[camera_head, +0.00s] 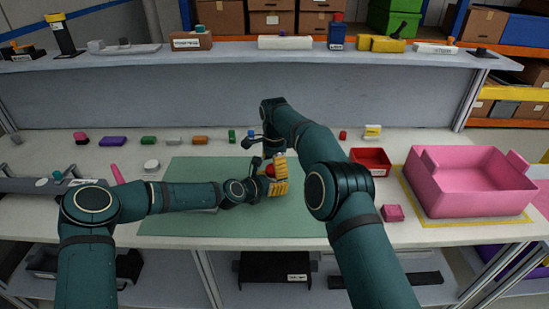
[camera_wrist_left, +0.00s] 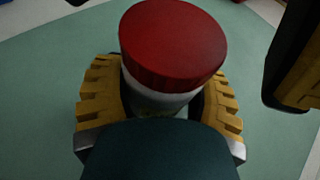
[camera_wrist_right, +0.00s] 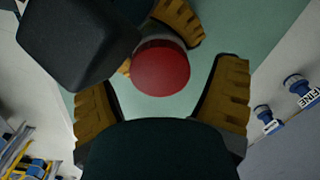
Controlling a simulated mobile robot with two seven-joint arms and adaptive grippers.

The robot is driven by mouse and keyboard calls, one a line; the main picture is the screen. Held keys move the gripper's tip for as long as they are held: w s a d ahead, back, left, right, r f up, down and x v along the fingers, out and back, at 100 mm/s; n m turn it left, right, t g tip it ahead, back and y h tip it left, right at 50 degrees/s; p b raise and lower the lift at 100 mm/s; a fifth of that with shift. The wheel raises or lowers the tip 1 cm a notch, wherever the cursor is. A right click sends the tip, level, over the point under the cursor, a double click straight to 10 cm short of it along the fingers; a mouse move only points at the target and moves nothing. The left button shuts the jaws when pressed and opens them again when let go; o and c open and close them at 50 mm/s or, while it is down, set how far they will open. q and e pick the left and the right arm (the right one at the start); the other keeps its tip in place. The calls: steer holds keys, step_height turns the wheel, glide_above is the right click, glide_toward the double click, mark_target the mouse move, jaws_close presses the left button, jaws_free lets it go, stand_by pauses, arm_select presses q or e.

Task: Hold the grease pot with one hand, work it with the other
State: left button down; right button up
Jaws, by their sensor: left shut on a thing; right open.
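The grease pot has a red lid (camera_head: 270,170) and a pale body (camera_wrist_left: 160,98). It stands upright over the green mat (camera_head: 190,172); I cannot tell whether it touches the mat. My left gripper (camera_wrist_left: 160,105) is shut around the pot's body, below the lid. My right gripper (camera_wrist_right: 165,100) is open, its yellow fingers apart, close to the lid. The red lid (camera_wrist_right: 161,67) shows between and ahead of its fingers in the right wrist view, with part of my left gripper beside it. The pot's lower part is mostly hidden.
A pink bin (camera_head: 470,190) and a small red tray (camera_head: 371,160) stand to the right, with a pink block (camera_head: 392,213) in front. Several small coloured blocks line the bench's back. A white round item (camera_head: 151,166) lies left. A shelf (camera_head: 240,60) runs behind.

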steer(key=shift+f, duration=0.45)
steer(key=c, duration=1.3)
steer(key=n, duration=1.3)
